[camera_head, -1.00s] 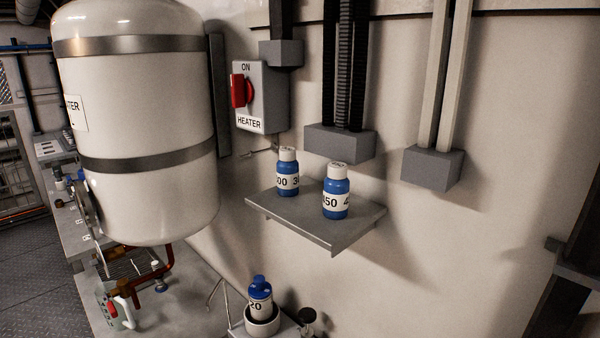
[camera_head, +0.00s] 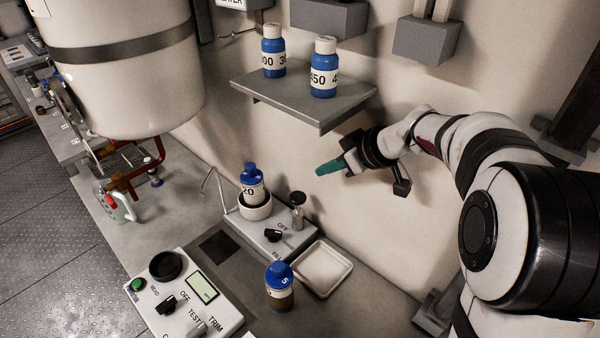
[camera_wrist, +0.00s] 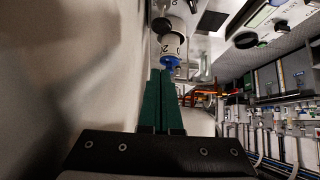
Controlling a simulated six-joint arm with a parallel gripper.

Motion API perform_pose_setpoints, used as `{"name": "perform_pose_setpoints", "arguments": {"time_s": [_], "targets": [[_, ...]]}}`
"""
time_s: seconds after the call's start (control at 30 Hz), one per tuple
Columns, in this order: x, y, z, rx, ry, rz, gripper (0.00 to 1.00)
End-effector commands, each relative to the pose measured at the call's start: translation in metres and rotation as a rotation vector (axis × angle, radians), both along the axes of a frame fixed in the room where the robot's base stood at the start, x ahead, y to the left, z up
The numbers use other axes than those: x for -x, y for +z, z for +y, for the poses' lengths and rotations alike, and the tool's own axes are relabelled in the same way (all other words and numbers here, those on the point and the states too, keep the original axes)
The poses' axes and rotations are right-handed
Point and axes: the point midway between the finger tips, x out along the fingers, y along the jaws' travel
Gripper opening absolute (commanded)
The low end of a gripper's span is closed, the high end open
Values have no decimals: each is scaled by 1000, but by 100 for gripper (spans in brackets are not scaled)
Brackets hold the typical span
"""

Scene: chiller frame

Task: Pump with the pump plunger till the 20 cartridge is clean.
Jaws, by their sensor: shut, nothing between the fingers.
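The 20 cartridge (camera_head: 250,189), white-labelled with a blue cap, stands upright in a white cup holder (camera_head: 256,210) on a small pump base. What looks like the pump plunger (camera_head: 298,199), a metal post with a dark round knob, stands just right of it. My gripper (camera_head: 322,170) has green fingers, shut and empty, above and to the right of the plunger, apart from it. In the wrist view the shut fingers (camera_wrist: 162,85) point towards the cartridge (camera_wrist: 172,44) and a dark knob (camera_wrist: 161,26). Whether the cartridge is clean cannot be told.
A shelf (camera_head: 300,100) with two blue bottles is above the pump. A black OFF/FILL knob (camera_head: 272,236), an empty white tray (camera_head: 322,268), a 5 cartridge (camera_head: 280,290) and a test panel (camera_head: 182,295) are in front. A large tank (camera_head: 125,70) stands left.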

Motion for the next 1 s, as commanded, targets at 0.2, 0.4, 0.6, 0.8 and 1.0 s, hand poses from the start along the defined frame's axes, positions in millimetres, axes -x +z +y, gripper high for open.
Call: {"name": "perform_pose_setpoints", "arguments": {"time_s": [0.2, 0.4, 0.6, 0.8, 1.0], "targets": [[-3, -5, 4, -1, 1, 2, 0], [-21, -33, 24, -2, 3, 6, 0], [-43, -65, 45, -2, 3, 6, 0], [-49, -96, 50, -1, 0, 7, 0], [-49, -111, 49, -1, 0, 3, 0]]}}
